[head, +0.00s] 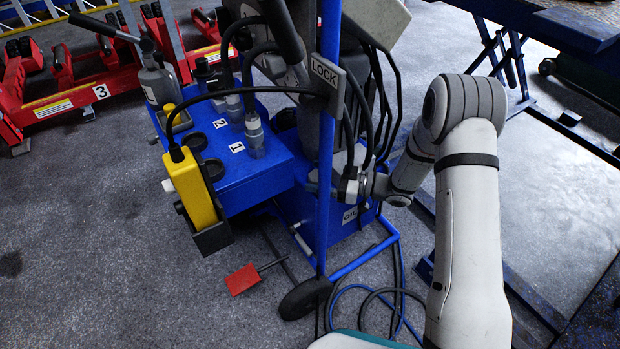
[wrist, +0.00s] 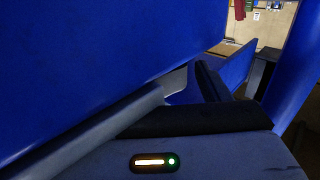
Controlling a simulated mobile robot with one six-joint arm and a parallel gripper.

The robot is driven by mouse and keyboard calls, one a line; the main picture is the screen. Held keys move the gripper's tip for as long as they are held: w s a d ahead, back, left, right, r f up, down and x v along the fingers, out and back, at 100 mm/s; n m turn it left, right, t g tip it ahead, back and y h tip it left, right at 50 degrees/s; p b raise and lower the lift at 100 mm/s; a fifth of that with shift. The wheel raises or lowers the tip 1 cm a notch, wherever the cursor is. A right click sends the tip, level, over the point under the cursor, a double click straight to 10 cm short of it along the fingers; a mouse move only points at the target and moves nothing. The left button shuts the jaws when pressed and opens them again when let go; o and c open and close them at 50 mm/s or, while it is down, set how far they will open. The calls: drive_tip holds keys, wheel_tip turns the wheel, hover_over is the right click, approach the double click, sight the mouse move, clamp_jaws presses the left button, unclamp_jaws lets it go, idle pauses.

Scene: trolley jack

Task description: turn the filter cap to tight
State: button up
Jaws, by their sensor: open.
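I cannot make out the filter cap in either view. My gripper (head: 346,188) is at the right side of the blue trolley unit (head: 252,178), just behind and right of the blue upright post (head: 327,130). It is small there and partly covered by cables. Just below it is a white label (head: 350,215), partly hidden, on the unit's lower blue part. In the wrist view my gripper's dark finger (wrist: 211,82) shows close to large blue surfaces. My gripper is open, and I see nothing between its fingers.
A "LOCK" plate (head: 325,72) sits on the post. A yellow pendant (head: 190,187) hangs at the unit's left. A red pedal (head: 243,279) and blue hose (head: 345,300) lie low in front. The floor left (head: 80,240) is clear.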

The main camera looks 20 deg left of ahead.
drive_tip(key=shift+s+a, duration=0.1)
drive_tip(key=shift+a, duration=1.05)
drive_tip(key=c, duration=1)
drive_tip(key=shift+o, duration=0.2)
drive_tip(key=shift+r+m+t, duration=0.15)
drive_tip(key=shift+m+t, duration=0.55)
drive_tip(key=shift+t, duration=0.4)
drive_tip(key=shift+w+m+t+h, duration=0.25)
drive_tip(key=shift+m+t, duration=0.6)
drive_tip(key=shift+t, duration=0.45)
drive_tip(key=shift+w+m+t+h, duration=0.15)
drive_tip(key=shift+m+t+h, duration=0.1)
drive_tip(key=shift+m+t, duration=0.85)
drive_tip(key=shift+n, duration=0.25)
drive_tip(key=o, duration=1)
drive_tip(key=shift+c, duration=0.2)
